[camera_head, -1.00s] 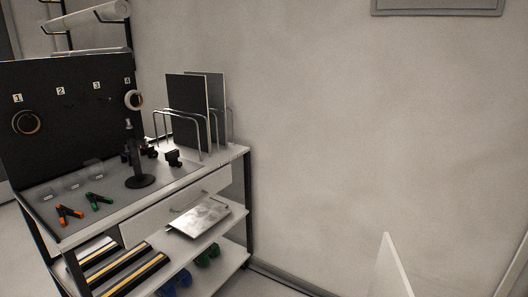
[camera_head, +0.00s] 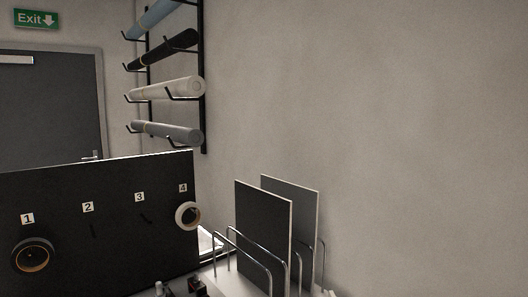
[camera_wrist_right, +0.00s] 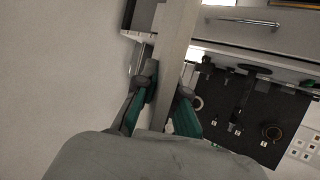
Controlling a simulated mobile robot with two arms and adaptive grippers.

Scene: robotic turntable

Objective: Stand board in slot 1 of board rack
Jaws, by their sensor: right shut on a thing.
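A pale board (camera_wrist_right: 177,45) shows edge-on in the right wrist view, running from the top edge down between my fingers. My right gripper (camera_wrist_right: 167,92), with green finger pads, is shut on it. The wire board rack (camera_head: 248,245) is at the bottom of the head view, on the cart's far end by the wall. A black board (camera_head: 264,228) and a grey board (camera_head: 303,205) stand upright in it. No slot numbers are readable, and the rack's base is partly cut off. Neither gripper shows in the head view.
A black pegboard (camera_head: 105,235) with tape rolls (camera_head: 188,215) stands left of the rack. Wall holders carry several rolls (camera_head: 165,90) above. The wall right of the rack is bare. In the wrist view, a drawer front with a handle (camera_wrist_right: 240,22) lies near the board.

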